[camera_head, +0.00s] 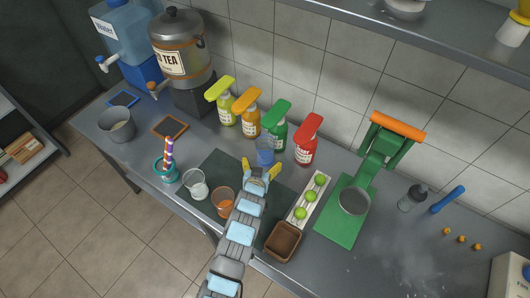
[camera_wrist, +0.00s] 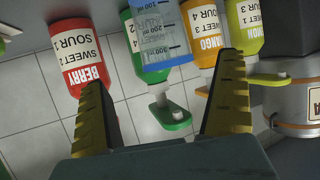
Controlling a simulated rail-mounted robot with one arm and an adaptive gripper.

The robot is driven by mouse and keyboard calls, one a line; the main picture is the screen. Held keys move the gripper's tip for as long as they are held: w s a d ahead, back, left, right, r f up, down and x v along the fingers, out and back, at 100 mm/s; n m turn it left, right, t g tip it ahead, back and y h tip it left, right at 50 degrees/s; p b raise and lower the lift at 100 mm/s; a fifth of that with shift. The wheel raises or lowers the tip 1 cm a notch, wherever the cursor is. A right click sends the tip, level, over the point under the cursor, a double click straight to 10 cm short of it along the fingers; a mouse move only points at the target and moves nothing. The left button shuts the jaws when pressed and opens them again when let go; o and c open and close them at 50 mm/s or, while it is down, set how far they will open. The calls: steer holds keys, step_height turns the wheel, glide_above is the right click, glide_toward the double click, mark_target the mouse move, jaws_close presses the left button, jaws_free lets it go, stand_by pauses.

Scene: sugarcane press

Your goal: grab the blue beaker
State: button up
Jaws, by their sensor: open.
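In the wrist view the beaker (camera_wrist: 160,38) appears upside down at the top, between the directions of the two fingers. My gripper (camera_head: 261,169) is open, its yellow-padded fingers spread just on the near side of the beaker. The gripper in the wrist view (camera_wrist: 165,78) has nothing between its fingers low in the frame. Whether a fingertip touches the beaker cannot be told.
Green (camera_head: 277,125), orange (camera_head: 246,112) and yellow bottles stand behind the beaker, with a red bottle (camera_head: 307,140) to its right. A white cup (camera_head: 195,185) and an orange cup (camera_head: 223,201) stand left of my arm. A tray of limes (camera_head: 297,213) lies right.

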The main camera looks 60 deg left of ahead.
mark_target(263, 153)
steer(key=x, duration=0.2)
steer(key=shift+w+a, duration=0.25)
steer(key=shift+a, duration=0.05)
steer(key=shift+w+a+f, duration=0.3)
steer(key=shift+a+f, duration=0.1)
steer(key=shift+a, duration=0.05)
steer(key=shift+w+a+f, duration=0.15)
steer(key=shift+w+a, duration=0.2)
steer(key=shift+a, duration=0.05)
steer(key=shift+a, duration=0.1)
steer(key=shift+a+r+p+x, duration=0.1)
steer(key=shift+p+x, duration=0.1)
steer(key=shift+x, duration=0.6)
steer(key=shift+a+r+p+x, duration=0.1)
steer(key=shift+r+p+x, duration=0.05)
steer(key=shift+x, duration=0.6)
steer(key=shift+w+a+f, duration=0.15)
steer(key=shift+a+f, duration=0.2)
steer(key=shift+f, duration=0.05)
steer(key=shift+w+a, duration=0.25)
steer(key=shift+a, duration=0.05)
steer(key=c, duration=1.2)
